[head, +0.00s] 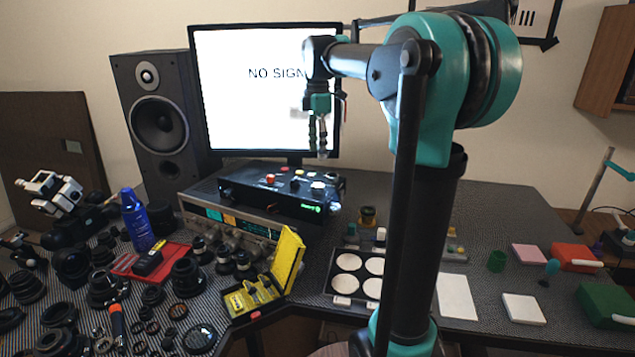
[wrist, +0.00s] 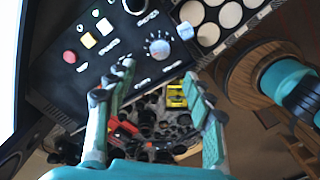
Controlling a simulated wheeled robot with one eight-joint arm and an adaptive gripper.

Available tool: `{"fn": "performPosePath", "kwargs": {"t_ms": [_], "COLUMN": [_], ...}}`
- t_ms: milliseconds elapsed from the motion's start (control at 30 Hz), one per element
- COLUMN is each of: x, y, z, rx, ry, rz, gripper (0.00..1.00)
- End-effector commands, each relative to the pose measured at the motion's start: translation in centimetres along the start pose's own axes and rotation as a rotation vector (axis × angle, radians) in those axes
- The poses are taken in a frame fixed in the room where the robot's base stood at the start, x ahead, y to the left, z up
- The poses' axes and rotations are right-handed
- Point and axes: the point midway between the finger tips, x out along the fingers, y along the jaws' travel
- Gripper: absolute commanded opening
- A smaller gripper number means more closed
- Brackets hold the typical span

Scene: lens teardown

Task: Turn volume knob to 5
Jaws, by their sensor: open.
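A round knob with a white printed scale ring (wrist: 160,48) sits on the black control panel (wrist: 120,58) in the wrist view. I take it for the volume knob; its setting is too small to read. A white round control (head: 318,185) on the panel's right side in the head view may be the same knob. My gripper (wrist: 158,78) is open and empty, its two fingers apart, with the dial beyond the gap between their tips. In the head view my gripper (head: 318,152) points down above the panel, in front of the monitor, not touching it.
A monitor (head: 255,80) stands behind, a speaker (head: 155,120) at left. A yellow case (head: 285,262) and several lenses lie in front; a tray of white discs (head: 345,300) is right.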

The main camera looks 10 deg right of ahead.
Motion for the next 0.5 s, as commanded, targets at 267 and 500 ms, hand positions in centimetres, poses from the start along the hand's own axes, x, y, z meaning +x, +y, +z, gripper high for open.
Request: {"fn": "performPosePath", "kwargs": {"t_ms": [267,500], "x": [5.6,9.5], "y": [0.0,0.1], "z": [0.0,0.0], "rx": [0.001,0.001], "ry": [0.000,0.000], "rz": [0.000,0.001], "gripper": [0.53,0.53]}}
